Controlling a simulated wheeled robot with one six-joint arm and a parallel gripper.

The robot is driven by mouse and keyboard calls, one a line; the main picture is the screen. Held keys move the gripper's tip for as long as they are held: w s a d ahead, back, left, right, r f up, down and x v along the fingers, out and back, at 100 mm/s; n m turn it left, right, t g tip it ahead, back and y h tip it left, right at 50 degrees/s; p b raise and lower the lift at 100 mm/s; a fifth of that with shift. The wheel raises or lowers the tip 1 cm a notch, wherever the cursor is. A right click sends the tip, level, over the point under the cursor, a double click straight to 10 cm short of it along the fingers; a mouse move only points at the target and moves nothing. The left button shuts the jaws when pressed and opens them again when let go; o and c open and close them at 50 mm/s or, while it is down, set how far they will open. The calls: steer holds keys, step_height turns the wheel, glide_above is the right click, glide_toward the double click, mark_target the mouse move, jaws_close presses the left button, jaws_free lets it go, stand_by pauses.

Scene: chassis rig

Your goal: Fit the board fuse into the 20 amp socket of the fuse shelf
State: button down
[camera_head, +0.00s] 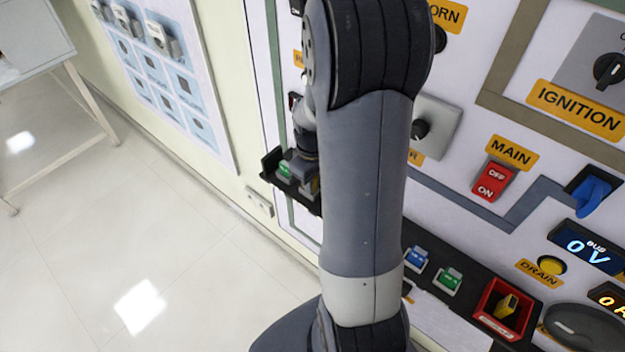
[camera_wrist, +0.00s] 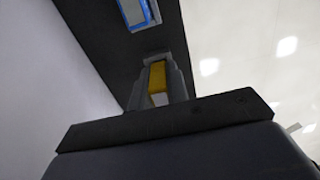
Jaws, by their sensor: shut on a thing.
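My gripper (camera_wrist: 156,76) is shut on a yellow fuse (camera_wrist: 157,77), which shows between the fingers in the wrist view. Beyond it runs the dark fuse shelf (camera_wrist: 108,28), with a blue item (camera_wrist: 150,11) on it. In the head view my wrist is over the left part of the black shelf (camera_head: 268,165), beside a green item (camera_head: 285,171). My arm hides the middle of the shelf. I cannot tell whether the held fuse touches a socket, and no 20 amp marking is readable.
On the right part of the shelf are a blue item (camera_head: 415,257), a green item (camera_head: 448,280) and a red tray (camera_head: 479,317) holding a yellow and black piece (camera_head: 506,307). The panel above carries a red MAIN switch (camera_head: 490,181) and a blue lever (camera_head: 592,191). Open floor lies left.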

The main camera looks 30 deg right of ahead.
steer(key=shift+f, duration=0.15)
steer(key=c, duration=1.3)
jaws_free()
step_height(320, 180, up, 11)
steer(key=shift+f, duration=0.1)
step_height(320, 180, down, 10)
steer(key=shift+f+p, duration=0.1)
steer(key=shift+p, duration=0.2)
steer(key=shift+r, duration=0.2)
